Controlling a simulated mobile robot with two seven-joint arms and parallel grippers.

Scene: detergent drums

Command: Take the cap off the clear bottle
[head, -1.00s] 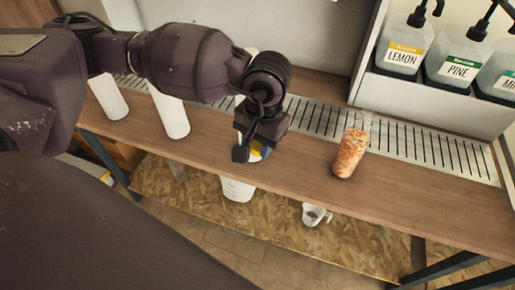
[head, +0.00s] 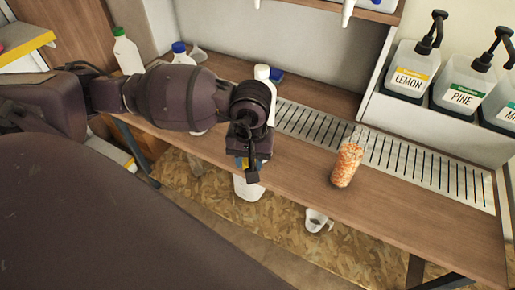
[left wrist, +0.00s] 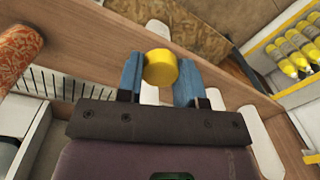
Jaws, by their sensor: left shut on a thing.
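My left gripper (head: 250,172) is over the front part of the wooden counter. In the left wrist view the left gripper (left wrist: 159,75) has its blue fingers closed on a round yellow cap (left wrist: 160,68). I see no bottle clearly joined to this cap. A bottle with orange speckled contents and a clear upper part (head: 347,163) stands on the counter to the right, apart from the gripper. I make out no cap on its top. Its orange side also shows at the left of the left wrist view (left wrist: 17,52). My right gripper is not in view.
White bottles stand behind my left arm: one green-capped (head: 127,54), one blue-capped (head: 181,54), one white-topped (head: 264,74). LEMON (head: 408,72) and PINE (head: 461,92) pump bottles stand on a raised ledge. A white jug (head: 247,188) and a cup (head: 317,221) are lower down.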

